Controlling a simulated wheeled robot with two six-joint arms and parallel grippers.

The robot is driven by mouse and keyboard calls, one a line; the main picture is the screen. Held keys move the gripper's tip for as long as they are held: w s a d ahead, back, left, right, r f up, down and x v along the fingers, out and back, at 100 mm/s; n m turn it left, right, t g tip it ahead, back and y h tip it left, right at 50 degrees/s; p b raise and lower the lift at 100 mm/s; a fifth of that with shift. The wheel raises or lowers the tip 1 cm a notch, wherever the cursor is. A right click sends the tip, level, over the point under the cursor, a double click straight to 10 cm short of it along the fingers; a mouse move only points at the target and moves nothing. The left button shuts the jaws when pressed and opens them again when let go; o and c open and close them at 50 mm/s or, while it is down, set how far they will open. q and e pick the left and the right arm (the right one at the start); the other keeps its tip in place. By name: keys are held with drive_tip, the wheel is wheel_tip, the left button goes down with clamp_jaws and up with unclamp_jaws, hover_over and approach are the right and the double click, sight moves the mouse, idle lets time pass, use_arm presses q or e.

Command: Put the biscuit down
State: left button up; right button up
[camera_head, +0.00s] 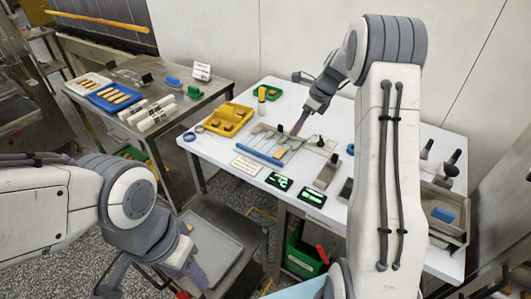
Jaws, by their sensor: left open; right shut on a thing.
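My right gripper (297,130) reaches over the white table from the back right, above the wire mesh rack (265,140). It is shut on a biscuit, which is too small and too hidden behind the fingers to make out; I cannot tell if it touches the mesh. A tan biscuit-like piece (280,153) shows at the front part of the mesh, in front of the fingertips. A yellow tray (250,112) with brown biscuits stands left of the mesh. My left gripper (190,274) is open and low at the front left, away from the table top.
A blue bar (259,157) lies along the mesh's front edge. A side table (190,105) at left holds a blue tray (114,97). A metal bin (440,215) stands at right.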

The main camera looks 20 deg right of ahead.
drive_tip(key=shift+w+d+r+m, duration=0.2)
drive_tip(key=shift+d+r+m, duration=0.1)
drive_tip(key=shift+m, duration=0.1)
drive_tip(key=shift+w, duration=0.25)
drive_tip(key=w+a+f+p, duration=0.1)
drive_tip(key=w+a+f, duration=0.1)
drive_tip(key=f, duration=0.1)
drive_tip(key=w+a+f+p, duration=0.2)
drive_tip(key=w+a+f, duration=0.1)
drive_tip(key=f, duration=0.1)
drive_tip(key=w+a+f+p, duration=0.1)
drive_tip(key=w+a+f, duration=0.1)
drive_tip(key=a+f, duration=0.1)
drive_tip(key=shift+w+a+f+p, duration=0.1)
drive_tip(key=shift+w+f+p, duration=0.2)
drive_tip(key=shift+p, duration=0.05)
drive_tip(key=shift+f+b, duration=0.3)
drive_tip(key=shift+f, duration=0.45)
drive_tip(key=o, duration=0.9)
drive_tip(key=shift+r, duration=0.1)
